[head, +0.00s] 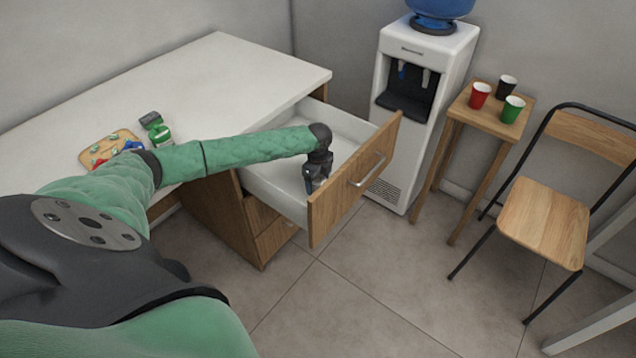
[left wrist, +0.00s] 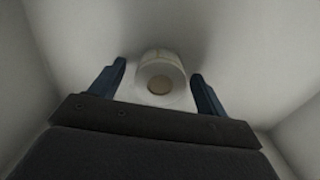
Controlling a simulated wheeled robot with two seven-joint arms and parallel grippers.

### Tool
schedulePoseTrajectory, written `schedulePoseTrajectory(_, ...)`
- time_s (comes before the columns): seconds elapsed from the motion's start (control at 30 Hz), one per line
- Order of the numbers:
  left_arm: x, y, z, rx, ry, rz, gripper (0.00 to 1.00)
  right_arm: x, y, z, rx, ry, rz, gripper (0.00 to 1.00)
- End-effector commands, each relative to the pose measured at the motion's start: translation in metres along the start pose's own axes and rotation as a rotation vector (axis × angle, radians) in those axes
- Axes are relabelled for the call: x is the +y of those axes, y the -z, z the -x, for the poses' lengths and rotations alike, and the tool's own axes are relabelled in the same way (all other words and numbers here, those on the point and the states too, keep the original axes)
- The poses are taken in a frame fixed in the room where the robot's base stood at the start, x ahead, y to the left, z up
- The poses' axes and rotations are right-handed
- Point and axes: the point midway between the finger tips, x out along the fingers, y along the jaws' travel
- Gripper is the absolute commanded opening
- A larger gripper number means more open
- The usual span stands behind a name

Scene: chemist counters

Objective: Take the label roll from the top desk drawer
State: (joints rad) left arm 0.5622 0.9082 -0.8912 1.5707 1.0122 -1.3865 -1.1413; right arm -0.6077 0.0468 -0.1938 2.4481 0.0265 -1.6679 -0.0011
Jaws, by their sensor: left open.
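The top desk drawer (head: 352,190) is pulled open, with a wooden front, a metal handle and a white inside. My left gripper (head: 312,187) points down into it, close behind the front panel. In the left wrist view the white label roll (left wrist: 161,66) lies in the drawer with its round brown core showing. The open fingers of my left gripper (left wrist: 160,88) stand on either side of the roll's near part, with gaps visible at both sides. In the head view the roll cannot be made out. My right gripper is not in view.
The white desk top (head: 225,80) holds a wooden board with colored items (head: 108,148) and a green-and-dark object (head: 156,128). A water dispenser (head: 415,60), a small table (head: 485,118) with several cups and a chair (head: 543,220) stand to the right. The floor before the drawer is clear.

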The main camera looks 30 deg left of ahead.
Motion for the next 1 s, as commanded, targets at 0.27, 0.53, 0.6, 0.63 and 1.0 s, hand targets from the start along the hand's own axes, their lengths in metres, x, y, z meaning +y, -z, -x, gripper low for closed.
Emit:
schedulePoseTrajectory(0.27, 0.0, 0.0, 0.001, 0.0, 0.0, 0.0, 0.42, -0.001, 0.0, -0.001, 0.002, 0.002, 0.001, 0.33)
schedulePoseTrajectory(0.53, 0.0, 0.0, 0.001, 0.0, 0.001, 0.0, 0.26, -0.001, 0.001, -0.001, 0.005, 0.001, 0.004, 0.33)
schedulePoseTrajectory(0.6, 0.0, 0.0, 0.002, 0.0, 0.001, 0.0, 0.26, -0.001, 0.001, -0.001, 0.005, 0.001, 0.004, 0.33)
schedulePoseTrajectory(0.63, -0.001, 0.0, 0.003, 0.0, 0.001, 0.0, 0.26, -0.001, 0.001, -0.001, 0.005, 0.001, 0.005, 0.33)
schedulePoseTrajectory(1.0, -0.001, 0.0, 0.057, 0.001, 0.004, 0.0, 0.26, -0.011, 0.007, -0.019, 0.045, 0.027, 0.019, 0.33)
